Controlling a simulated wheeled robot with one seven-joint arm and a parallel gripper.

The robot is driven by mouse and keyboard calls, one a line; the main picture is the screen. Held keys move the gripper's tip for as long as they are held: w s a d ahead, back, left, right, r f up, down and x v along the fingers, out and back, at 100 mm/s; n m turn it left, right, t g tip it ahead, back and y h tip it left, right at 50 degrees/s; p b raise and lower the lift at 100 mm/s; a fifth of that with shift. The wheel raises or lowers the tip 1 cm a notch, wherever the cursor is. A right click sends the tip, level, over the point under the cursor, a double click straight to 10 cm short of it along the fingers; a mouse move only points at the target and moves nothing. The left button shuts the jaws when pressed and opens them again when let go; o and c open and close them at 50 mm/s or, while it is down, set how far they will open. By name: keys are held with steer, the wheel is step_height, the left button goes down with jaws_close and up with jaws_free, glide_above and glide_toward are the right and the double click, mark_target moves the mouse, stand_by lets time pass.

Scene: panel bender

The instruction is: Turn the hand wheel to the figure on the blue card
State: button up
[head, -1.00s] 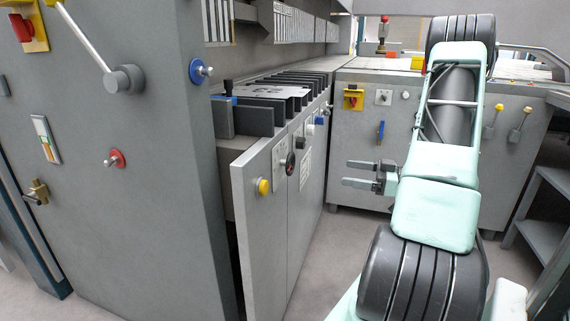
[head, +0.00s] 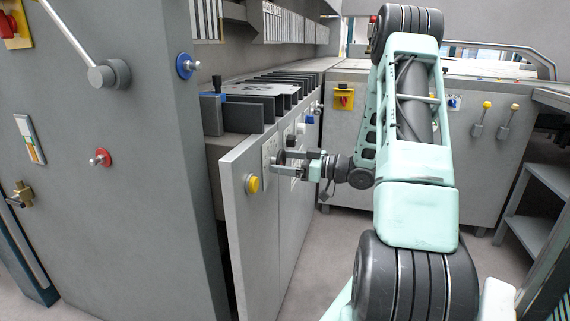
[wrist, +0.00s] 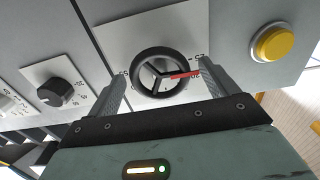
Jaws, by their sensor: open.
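The hand wheel (wrist: 140,66) is a black ring with three spokes on a white scale plate (wrist: 112,50). A red pointer (wrist: 185,75) reaches from it to the right; the figures are too small and partly covered to read surely. My gripper (wrist: 162,68) is open, with one finger on each side of the wheel in the wrist view. Contact with the rim cannot be told. In the head view my gripper (head: 278,162) is at the grey panel and largely covers the wheel. A small blue patch (head: 309,119) farther along the panel may be the blue card; no figure is legible.
A yellow button (head: 253,184) is on the panel near the wheel. A black knob (wrist: 57,92) on a white plate is on its other side. A tall grey cabinet (head: 130,200) with a lever stands at the left. The floor (head: 325,260) before the panel is clear.

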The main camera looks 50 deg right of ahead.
steer(key=shift+w, duration=0.15)
steer(key=shift+c, duration=0.4)
steer(key=c, duration=0.9)
steer(key=shift+r+p, duration=0.15)
steer(key=shift+p, duration=0.35)
